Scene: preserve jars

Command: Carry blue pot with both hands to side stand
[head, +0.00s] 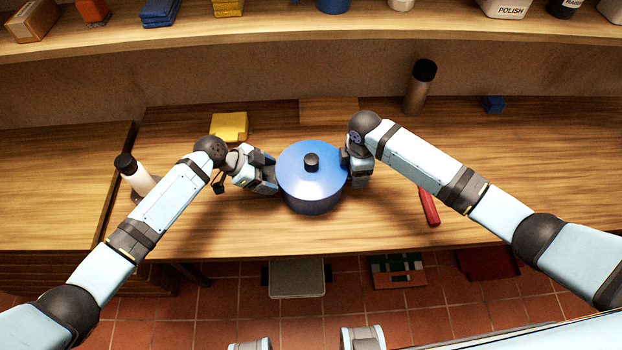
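The blue pot (312,201) is upright with its lid on and a black knob on top. It is over the front middle of the wooden table; I cannot tell whether it rests there or is slightly raised. My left gripper (271,180) is right at the pot's left side. My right gripper (347,164) is at its right side, partly hidden by its own wrist. The pot's handles are hidden at both grippers, so their grip is unclear. A separate wooden surface (60,185) adjoins the table at the left; it may be the side stand.
A white bottle with a black cap (140,178) stands near the table's left end, close to my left arm. The left surface looks clear.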

